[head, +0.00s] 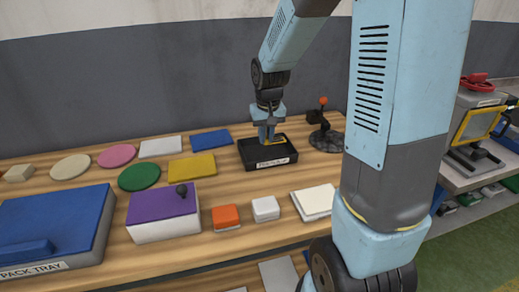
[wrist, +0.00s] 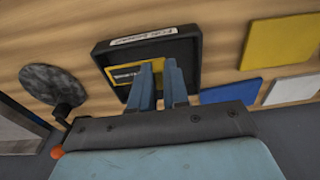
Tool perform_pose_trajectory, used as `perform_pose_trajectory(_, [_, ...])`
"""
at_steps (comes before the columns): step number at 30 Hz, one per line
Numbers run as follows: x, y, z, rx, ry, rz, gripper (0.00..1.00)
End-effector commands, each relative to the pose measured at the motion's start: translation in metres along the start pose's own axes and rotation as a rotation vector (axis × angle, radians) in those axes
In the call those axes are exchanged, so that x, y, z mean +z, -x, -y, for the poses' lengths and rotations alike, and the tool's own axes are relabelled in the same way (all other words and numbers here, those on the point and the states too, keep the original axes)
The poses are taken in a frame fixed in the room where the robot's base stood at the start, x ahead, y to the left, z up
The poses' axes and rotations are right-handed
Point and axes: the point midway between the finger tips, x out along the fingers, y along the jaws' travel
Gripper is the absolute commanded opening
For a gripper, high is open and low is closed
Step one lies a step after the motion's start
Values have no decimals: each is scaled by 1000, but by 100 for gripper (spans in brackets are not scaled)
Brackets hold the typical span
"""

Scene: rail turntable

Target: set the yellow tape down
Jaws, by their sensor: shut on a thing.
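The yellow tape (wrist: 121,72) is a flat yellow piece with a dark, marked middle. It shows in the wrist view inside a shallow black tray (wrist: 193,50), partly hidden behind a finger. My gripper (wrist: 160,66) is shut on the tape, with its fingers down within the tray's outline. In the head view my gripper (head: 268,138) reaches down over the black tray (head: 256,162), and bits of yellow show beside the fingers. I cannot tell whether the tape touches the tray floor.
A dark round stand with an orange knob (head: 323,101) is right of the tray. A blue plate (head: 210,139) and a yellow plate (head: 192,167) lie to its left. A purple-topped box (head: 162,204), an orange block (head: 226,217) and white blocks are in front.

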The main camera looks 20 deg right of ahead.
Motion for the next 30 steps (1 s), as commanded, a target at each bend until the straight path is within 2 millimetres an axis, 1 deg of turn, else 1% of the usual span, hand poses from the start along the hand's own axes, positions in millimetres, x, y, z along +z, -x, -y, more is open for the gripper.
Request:
perform_pose_trajectory(3, [-18,-12,1,-1,-1,2,0])
perform_pose_trajectory(9, [-36,-41,2,0,0,4,0])
perform_pose_trajectory(15, [-50,-62,2,0,-1,1,0])
perform_pose_trajectory(23, [-56,-72,3,0,-1,2,0])
perform_pose_trajectory(25, [-59,-78,3,0,-1,3,0])
perform_pose_trajectory(30, [-56,-101,2,0,-1,2,0])
